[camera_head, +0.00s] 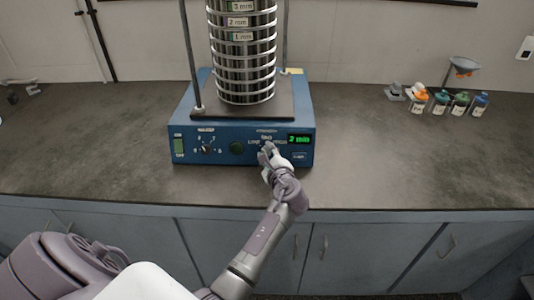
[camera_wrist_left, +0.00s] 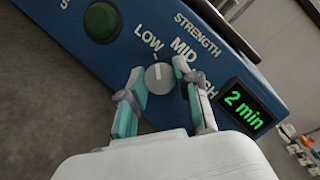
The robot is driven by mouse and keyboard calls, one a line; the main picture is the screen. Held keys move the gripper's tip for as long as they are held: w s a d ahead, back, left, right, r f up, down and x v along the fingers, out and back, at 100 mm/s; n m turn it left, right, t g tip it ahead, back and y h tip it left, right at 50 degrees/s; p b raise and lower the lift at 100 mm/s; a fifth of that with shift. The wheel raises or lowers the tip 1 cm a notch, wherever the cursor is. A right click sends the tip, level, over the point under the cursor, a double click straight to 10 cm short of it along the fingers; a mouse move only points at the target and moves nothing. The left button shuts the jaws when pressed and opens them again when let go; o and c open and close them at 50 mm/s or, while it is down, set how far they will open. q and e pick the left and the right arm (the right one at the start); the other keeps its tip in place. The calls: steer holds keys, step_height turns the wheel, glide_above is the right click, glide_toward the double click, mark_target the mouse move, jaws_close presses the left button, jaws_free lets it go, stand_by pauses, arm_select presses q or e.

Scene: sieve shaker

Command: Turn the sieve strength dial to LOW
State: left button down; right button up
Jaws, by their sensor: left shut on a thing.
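The blue sieve shaker (camera_head: 215,148) stands on the counter, with a control panel on its front. The strength dial (camera_wrist_left: 159,79) is a small grey round knob below the words LOW, MID and HIGH. My left gripper (camera_head: 267,152) is at this dial; in the left wrist view its two fingers (camera_wrist_left: 160,72) are on either side of the knob, shut on it. A pale line on the knob points up toward the LOW side, but its exact setting is hard to tell. In the head view my fingers mostly hide the dial. My right gripper is not in view.
A green button (camera_head: 237,147), another dial (camera_head: 206,148) and an on/off switch (camera_head: 179,147) are left of the strength dial. A display (camera_head: 299,139) reading "2 min" is right of it. A metal sieve stack (camera_head: 243,60) rises above. Several small bottles (camera_head: 440,102) stand at the right.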

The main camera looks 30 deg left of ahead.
arm_select(q)
steer(key=shift+f+n+g, duration=0.1)
steer(key=shift+n+g, duration=0.4)
steer(key=shift+n, duration=0.8)
steer(key=c, duration=0.8)
jaws_free()
